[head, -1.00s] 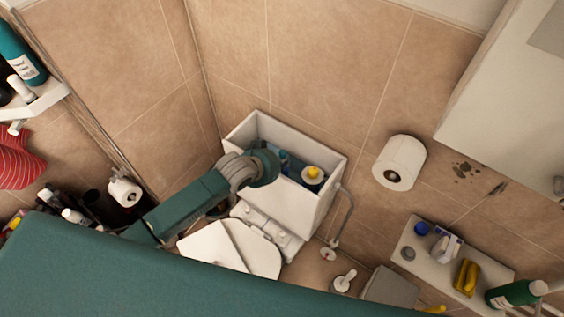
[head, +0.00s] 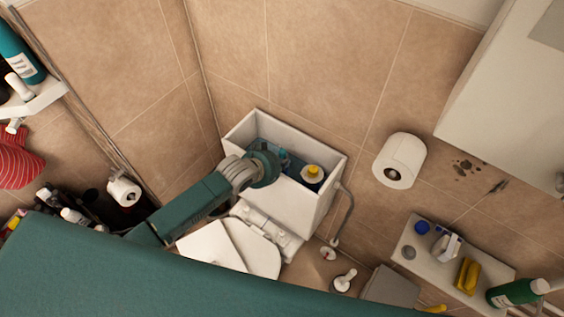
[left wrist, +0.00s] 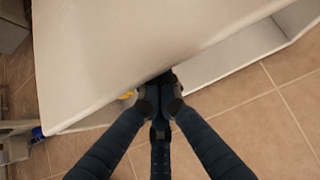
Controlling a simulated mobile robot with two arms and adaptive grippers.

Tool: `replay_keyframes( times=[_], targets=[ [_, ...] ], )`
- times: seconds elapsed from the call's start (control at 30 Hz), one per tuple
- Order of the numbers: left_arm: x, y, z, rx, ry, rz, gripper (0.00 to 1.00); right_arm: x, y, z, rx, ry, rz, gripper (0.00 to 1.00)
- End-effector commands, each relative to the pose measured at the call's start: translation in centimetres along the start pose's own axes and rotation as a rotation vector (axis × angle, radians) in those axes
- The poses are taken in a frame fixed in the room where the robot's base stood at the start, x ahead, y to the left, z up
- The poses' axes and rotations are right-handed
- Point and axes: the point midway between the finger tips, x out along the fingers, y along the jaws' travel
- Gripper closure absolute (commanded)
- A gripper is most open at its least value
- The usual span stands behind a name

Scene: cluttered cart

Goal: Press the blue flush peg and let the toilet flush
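The open white toilet tank (head: 317,212) stands at the middle of the head view. Inside it, a small blue part (head: 284,157), which looks like the flush peg, shows just right of my left wrist. A yellow-topped fitting (head: 313,172) is further right in the tank. My left arm reaches into the tank's left end from above; its fingers are hidden there in the head view. In the left wrist view my left gripper (left wrist: 160,94) has its fingertips drawn together. Contact with the peg cannot be seen. My right gripper is not in view.
The toilet lid (head: 225,248) is below the tank. A grey hose (head: 345,212) runs along the tank's right side. A shelf (head: 408,233) with a sponge and bottle is at lower right.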

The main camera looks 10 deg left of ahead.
Motion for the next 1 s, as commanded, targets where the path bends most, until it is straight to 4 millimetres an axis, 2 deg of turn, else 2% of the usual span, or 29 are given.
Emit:
replay_keyframes(
  times=[0.03,0.23,0.43,0.8,1.0],
  targets=[
    [0.4,0.2,2.4,0.0,-0.044,0.001,1.0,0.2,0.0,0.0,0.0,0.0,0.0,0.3],
    [0.8,0.3,2.8,-0.001,-0.045,0.002,1.0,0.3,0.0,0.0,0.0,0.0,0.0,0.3],
    [0.0,0.2,2.6,-0.001,-0.042,0.001,1.0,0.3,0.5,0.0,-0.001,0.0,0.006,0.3],
    [-5.6,0.2,1.5,0.003,-0.017,0.0,1.0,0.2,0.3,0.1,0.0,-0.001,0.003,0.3],
    [-7.6,0.1,0.7,0.002,-0.002,-0.002,1.0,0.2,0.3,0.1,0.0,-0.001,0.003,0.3]
  ],
)
